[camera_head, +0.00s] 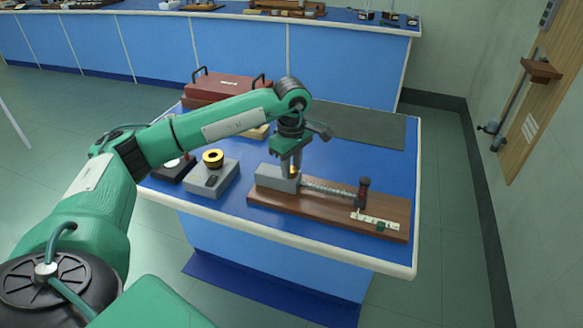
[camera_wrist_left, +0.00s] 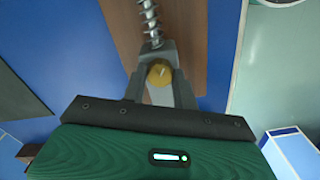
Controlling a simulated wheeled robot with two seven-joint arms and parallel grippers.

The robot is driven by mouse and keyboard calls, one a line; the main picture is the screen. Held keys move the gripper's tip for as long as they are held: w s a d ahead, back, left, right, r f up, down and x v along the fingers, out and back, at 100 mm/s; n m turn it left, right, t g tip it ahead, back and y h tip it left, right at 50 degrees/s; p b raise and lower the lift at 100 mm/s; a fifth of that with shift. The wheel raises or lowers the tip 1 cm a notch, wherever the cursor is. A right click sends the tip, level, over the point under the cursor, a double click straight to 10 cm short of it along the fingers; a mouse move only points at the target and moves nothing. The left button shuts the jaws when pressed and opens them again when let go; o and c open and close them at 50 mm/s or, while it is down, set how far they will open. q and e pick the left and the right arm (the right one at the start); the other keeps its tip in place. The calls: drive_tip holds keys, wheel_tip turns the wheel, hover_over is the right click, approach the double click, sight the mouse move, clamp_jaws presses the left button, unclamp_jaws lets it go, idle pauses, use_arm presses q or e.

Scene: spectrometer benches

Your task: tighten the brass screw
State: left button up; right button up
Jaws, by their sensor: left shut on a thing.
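The brass screw (camera_wrist_left: 160,74) shows as a round golden head between the two fingers in the left wrist view. In the head view only a small golden part of it (camera_head: 294,170) shows below the fingers. It sits on the grey block (camera_head: 270,179) at the left end of a brown wooden board (camera_head: 315,217). My left gripper (camera_head: 291,168) points down from above and is shut on the brass screw; it also shows in the left wrist view (camera_wrist_left: 159,72). The screw's shaft is hidden. My right gripper is in neither view.
A spring (camera_head: 330,188) runs along the board from the block to a dark post with a red band (camera_head: 363,193). A white scale strip (camera_head: 375,221) lies near the board's right end. A grey box with a yellow-ringed knob (camera_head: 212,177) stands left. A red case (camera_head: 225,88) stands behind.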

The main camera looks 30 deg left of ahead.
sight(292, 169)
use_arm(q)
drive_tip(key=shift+r+m, duration=0.1)
drive_tip(key=shift+m, duration=0.2)
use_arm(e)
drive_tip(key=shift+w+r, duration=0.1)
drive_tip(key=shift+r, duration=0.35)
use_arm(q)
drive_tip(key=o, duration=1)
drive_tip(key=shift+c, duration=0.2)
wheel_tip(292, 169, up, 14)
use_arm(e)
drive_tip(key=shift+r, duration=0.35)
